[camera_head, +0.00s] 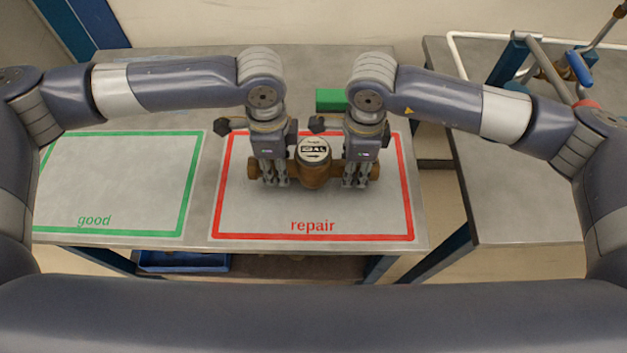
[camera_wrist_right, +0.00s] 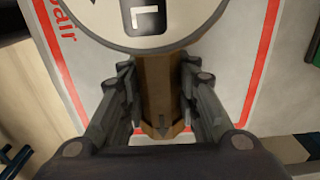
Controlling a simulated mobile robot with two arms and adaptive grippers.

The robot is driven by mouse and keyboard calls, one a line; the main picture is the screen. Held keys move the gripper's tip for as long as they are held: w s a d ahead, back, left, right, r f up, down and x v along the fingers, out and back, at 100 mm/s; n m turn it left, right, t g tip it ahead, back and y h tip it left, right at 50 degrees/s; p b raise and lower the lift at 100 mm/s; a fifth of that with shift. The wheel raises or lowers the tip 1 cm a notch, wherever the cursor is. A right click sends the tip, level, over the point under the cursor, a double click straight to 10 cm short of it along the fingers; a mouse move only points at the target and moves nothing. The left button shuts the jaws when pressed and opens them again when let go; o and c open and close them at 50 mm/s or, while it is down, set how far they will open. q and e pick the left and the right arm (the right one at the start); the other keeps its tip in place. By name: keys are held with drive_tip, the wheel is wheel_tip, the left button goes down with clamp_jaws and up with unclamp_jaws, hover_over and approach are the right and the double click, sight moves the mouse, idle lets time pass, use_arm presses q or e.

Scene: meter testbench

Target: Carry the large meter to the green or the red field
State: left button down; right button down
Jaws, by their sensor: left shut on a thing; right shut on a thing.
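The large meter (camera_head: 314,162) has a brass body and a round white dial. It is over the red field (camera_head: 311,237) marked "repair", inside its outline; I cannot tell whether it touches the table. My left gripper (camera_head: 273,178) is shut on the meter's left pipe end. My right gripper (camera_head: 358,177) is shut on its right pipe end. In the right wrist view the fingers (camera_wrist_right: 160,95) flank the brass pipe (camera_wrist_right: 157,75), with the dial (camera_wrist_right: 140,15) above it. The green field (camera_head: 110,233) marked "good" lies empty to the left.
A green block (camera_head: 331,100) lies on the table (camera_head: 200,65) behind the red field. A second table (camera_head: 510,200) stands to the right across a gap, with pipes and a blue-handled valve (camera_head: 580,68) at its back. A blue bin (camera_head: 182,262) is below the front edge.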

use_arm(q)
drive_tip(key=shift+w+f+b, duration=0.1)
drive_tip(key=shift+f+b, duration=0.45)
drive_tip(key=shift+f, duration=0.2)
use_arm(e)
drive_tip(key=shift+a+f, duration=0.1)
drive_tip(key=shift+f, duration=0.55)
use_arm(q)
drive_tip(key=c, duration=1.2)
unclamp_jaws()
drive_tip(key=shift+r, duration=0.1)
use_arm(e)
drive_tip(key=c, duration=1.2)
unclamp_jaws()
use_arm(q)
drive_tip(key=shift+r, duration=0.15)
wheel_tip(320, 180, up, 12)
drive_tip(key=shift+f, duration=0.25)
use_arm(e)
drive_tip(key=shift+r, duration=0.1)
use_arm(q)
drive_tip(key=shift+r, duration=0.1)
use_arm(e)
drive_tip(key=shift+r, duration=0.25)
wheel_tip(320, 180, up, 11)
drive_tip(key=shift+r, duration=0.2)
